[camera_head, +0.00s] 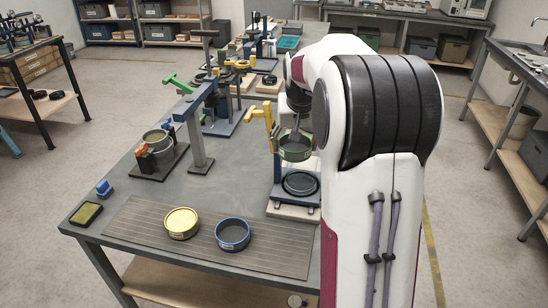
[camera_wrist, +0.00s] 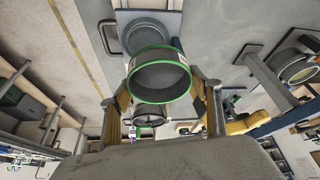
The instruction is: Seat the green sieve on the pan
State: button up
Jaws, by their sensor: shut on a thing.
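The green sieve (camera_head: 295,153), a short round drum with green rims, is held in the air; it also shows in the wrist view (camera_wrist: 160,95). My gripper (camera_wrist: 163,84) is shut on it, one finger on each side of its wall. The pan (camera_head: 300,184) is a dark round dish on a blue-grey stand just below and slightly right of the sieve in the head view. In the wrist view the pan (camera_wrist: 146,35) lies beyond the sieve's rim, partly covered by it. The sieve is apart from the pan. My arm hides part of the stand's right side.
A yellow sieve (camera_head: 181,223) and a blue sieve (camera_head: 233,234) rest on a ribbed mat (camera_head: 135,223) at the near end. A yellow lever (camera_head: 262,112) rises by the stand. Bare bench lies between.

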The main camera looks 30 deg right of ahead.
aim_at(303, 143)
jog(key=d, duration=0.2)
jog(key=shift+w+d+f, duration=0.1)
jog(key=shift+w+d, duration=0.2)
jog(key=shift+d, duration=0.05)
jog(key=shift+w+d+f, duration=0.25)
jog(key=shift+d+f, duration=0.05)
jog(key=shift+d, duration=0.25)
jog(key=shift+f, duration=0.15)
jog(key=shift+f, duration=4.2)
jog(key=shift+f, duration=0.4)
jog(key=o, duration=1.3)
jog(key=shift+a, duration=0.1)
jog(key=shift+r, duration=0.15)
